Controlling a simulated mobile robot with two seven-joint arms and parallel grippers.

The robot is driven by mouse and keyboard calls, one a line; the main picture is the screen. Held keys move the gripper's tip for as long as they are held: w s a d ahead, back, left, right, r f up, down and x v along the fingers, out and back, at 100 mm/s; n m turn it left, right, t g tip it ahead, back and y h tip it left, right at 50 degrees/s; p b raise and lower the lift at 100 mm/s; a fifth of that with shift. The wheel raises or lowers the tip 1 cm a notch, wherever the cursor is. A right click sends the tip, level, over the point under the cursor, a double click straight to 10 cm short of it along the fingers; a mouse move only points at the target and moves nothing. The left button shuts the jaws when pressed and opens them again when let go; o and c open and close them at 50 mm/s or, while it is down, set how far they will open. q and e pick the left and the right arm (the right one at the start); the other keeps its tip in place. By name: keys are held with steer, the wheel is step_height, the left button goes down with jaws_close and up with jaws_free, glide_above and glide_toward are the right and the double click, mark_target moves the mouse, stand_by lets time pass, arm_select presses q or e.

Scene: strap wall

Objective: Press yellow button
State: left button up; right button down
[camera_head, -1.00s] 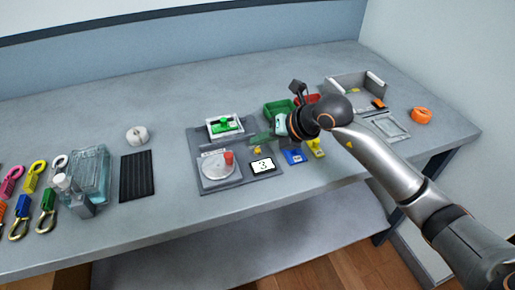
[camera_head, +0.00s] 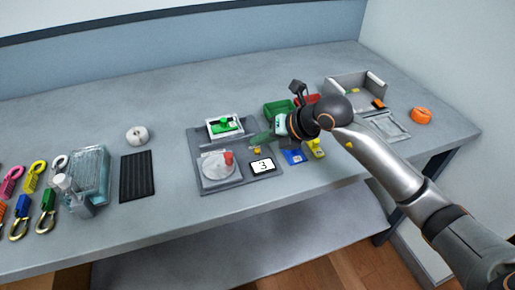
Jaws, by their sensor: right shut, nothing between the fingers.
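The small yellow button (camera_head: 257,150) sits on the grey panel (camera_head: 236,182), just above the white display (camera_head: 262,166) that reads 3. My right gripper (camera_head: 262,138) comes in from the right over the panel. Its fingers are shut and empty, and their tips are close above and behind the yellow button. I cannot tell whether they touch it. My left gripper is not in view.
Green (camera_head: 277,108) and red bins stand behind my right gripper, with blue (camera_head: 294,157) and yellow (camera_head: 316,148) items in front.

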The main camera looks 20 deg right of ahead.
steer(key=shift+f, duration=0.1)
stand_by(0.3)
steer(key=shift+f+b, duration=0.35)
steer(key=shift+f+b, duration=0.3)
steer(key=shift+f, duration=0.15)
stand_by(0.6)
steer(key=shift+r, duration=0.1)
steer(key=shift+r+p, duration=0.65)
steer(key=shift+r, duration=0.15)
step_height(320, 180, up, 5)
steer(key=p, duration=0.3)
steer(key=shift+p, duration=0.35)
steer(key=shift+s, duration=0.1)
stand_by(0.6)
